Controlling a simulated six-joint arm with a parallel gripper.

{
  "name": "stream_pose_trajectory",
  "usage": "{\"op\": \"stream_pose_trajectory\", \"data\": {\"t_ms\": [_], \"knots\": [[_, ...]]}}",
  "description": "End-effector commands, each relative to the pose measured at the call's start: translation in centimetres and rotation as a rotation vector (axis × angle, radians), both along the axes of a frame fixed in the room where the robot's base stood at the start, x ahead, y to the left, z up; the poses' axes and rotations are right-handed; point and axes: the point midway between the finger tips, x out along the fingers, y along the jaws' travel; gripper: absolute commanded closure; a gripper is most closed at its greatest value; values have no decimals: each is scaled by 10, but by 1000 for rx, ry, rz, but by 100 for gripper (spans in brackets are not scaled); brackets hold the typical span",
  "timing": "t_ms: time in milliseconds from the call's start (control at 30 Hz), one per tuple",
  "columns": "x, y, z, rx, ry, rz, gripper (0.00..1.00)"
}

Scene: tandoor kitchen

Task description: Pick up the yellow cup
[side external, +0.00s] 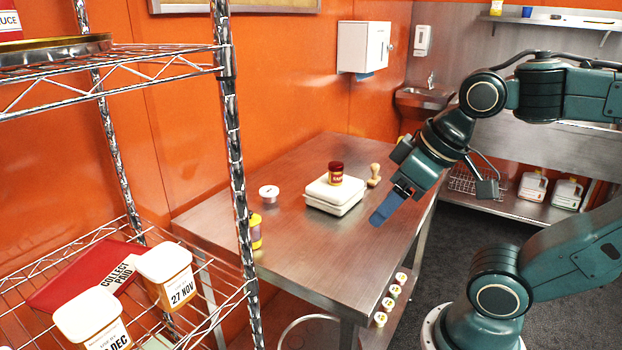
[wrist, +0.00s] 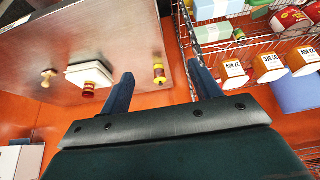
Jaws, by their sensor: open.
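A small yellow cylinder (side external: 256,232) with a darker band stands near the table's left edge, partly hidden by the rack post in the side view. In the wrist view the yellow cylinder (wrist: 159,67) appears between and beyond the fingertips. It is the only yellow cup-like thing I see on the table; I cannot tell whether its top is open. My gripper (side external: 383,212), with blue fingers, is above the table's right part, well to the right of the cylinder. In the wrist view my gripper (wrist: 160,72) has its fingers apart with nothing held.
A white box (side external: 335,194) carries a red-lidded jar (side external: 336,173); a wooden stamp (side external: 374,175) stands beside it. A small round tub (side external: 269,193) sits at the back left. A wire rack (side external: 235,140) stands close to the left edge. The table's front (side external: 320,270) is clear.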

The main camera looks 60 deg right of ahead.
Motion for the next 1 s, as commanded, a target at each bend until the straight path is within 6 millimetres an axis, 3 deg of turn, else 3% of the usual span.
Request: {"op": "stream_pose_trajectory", "data": {"t_ms": [33,100,567,767,1000], "knots": [[0,0,0,0,0,0,33],[0,0,0,0,0,0,24],[7,1,1,-6,7,24,24],[30,4,1,-17,26,106,24],[74,7,-5,-17,45,259,24]]}}
